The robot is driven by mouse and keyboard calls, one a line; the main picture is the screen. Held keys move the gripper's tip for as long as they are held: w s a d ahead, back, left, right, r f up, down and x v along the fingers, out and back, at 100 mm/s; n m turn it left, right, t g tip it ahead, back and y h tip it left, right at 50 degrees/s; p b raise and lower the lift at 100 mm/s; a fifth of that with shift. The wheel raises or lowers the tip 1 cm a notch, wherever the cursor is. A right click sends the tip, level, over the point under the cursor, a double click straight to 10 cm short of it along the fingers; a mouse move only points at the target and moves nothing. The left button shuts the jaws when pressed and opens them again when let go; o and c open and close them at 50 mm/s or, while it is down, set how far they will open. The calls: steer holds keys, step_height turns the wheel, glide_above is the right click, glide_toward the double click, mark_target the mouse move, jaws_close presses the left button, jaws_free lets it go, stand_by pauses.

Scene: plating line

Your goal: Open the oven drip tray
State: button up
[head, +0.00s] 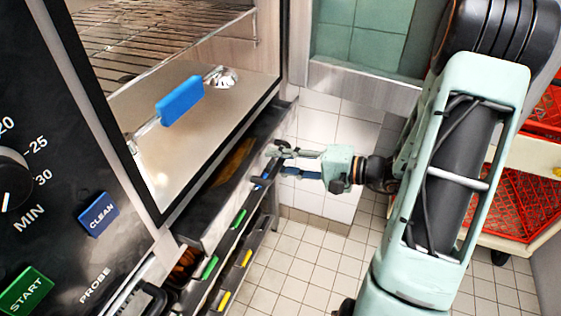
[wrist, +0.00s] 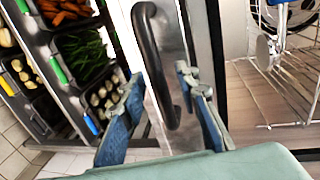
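The drip tray (head: 208,222) is a grey metal drawer under the oven chamber (head: 195,125). In the head view its dark inside shows, with a brown patch in it, so it stands at least partly out. In the wrist view, a black bar handle (wrist: 158,65) runs along a metal front. My gripper (head: 270,166) is at the tray's front face in the head view. In the wrist view my gripper (wrist: 166,90) is open, with one blue-grey finger on each side of the handle. I see no clear contact between fingers and handle.
Below the tray, a rack holds pans of vegetables (wrist: 80,48) with coloured clips. A cart with red trays (head: 510,215) stands at the right. The tiled floor (head: 300,265) before the rack is clear.

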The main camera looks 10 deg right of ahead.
steer(key=shift+c, duration=0.3)
jaws_close()
steer(key=shift+d, duration=0.15)
steer(key=f+b+v, duration=0.3)
steer(key=v, duration=1.4)
steer(key=shift+s+d+f, duration=0.2)
steer(key=shift+s+d, duration=0.05)
steer(key=shift+d, duration=0.05)
steer(key=shift+o, duration=0.3)
jaws_free()
